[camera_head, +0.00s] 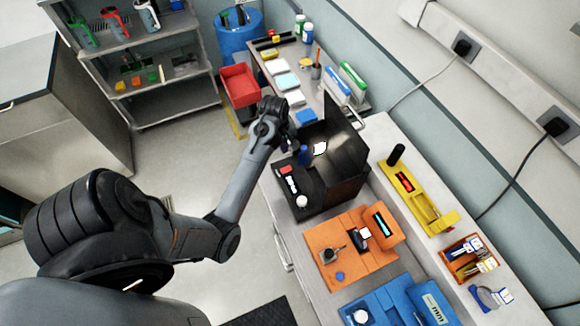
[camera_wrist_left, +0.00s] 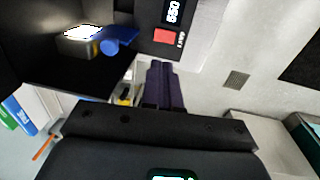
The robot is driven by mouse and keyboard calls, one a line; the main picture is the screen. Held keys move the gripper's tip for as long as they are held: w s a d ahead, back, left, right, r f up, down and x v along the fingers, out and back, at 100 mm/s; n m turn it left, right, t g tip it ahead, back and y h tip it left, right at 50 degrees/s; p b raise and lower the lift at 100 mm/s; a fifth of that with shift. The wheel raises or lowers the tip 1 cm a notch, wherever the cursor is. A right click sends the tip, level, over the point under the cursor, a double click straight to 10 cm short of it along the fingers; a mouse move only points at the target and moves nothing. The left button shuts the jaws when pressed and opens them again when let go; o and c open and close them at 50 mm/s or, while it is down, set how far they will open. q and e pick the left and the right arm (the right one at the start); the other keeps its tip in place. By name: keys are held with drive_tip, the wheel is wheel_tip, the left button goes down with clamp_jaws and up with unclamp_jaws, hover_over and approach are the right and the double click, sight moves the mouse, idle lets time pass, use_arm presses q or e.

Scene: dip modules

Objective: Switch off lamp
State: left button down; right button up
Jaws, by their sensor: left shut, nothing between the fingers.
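A black lamp module (camera_head: 325,190) with tall black panels stands on the bench in the head view. Its lamp (camera_head: 320,149) glows white; the glow also shows in the left wrist view (camera_wrist_left: 83,31). A red switch (camera_wrist_left: 164,36) sits beside a lit display (camera_wrist_left: 173,11) on the module's face. A blue cylinder (camera_wrist_left: 118,42) is beside the lamp. My left gripper (camera_wrist_left: 160,66) is shut and empty, its fingertips just short of the red switch in the wrist view. I cannot tell whether they touch it. In the head view, the left gripper (camera_head: 288,146) is near the module's back left corner.
An orange module (camera_head: 330,236), a blue module (camera_head: 388,307) and a yellow module (camera_head: 420,200) share the bench. A red bin (camera_head: 239,84) stands beyond it at the left. Shelves (camera_head: 150,50) stand at the back left, with open floor before them.

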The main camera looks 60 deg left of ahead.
sight(290, 170)
use_arm(q)
drive_tip(key=f, duration=0.4)
drive_tip(key=w+f, duration=0.1)
drive_tip(key=f, duration=0.4)
drive_tip(key=f+p, duration=0.1)
drive_tip(key=f, duration=0.4)
drive_tip(key=shift+w+d, duration=0.1)
drive_tip(key=shift+w, duration=0.3)
drive_tip(key=shift+w+f, duration=0.1)
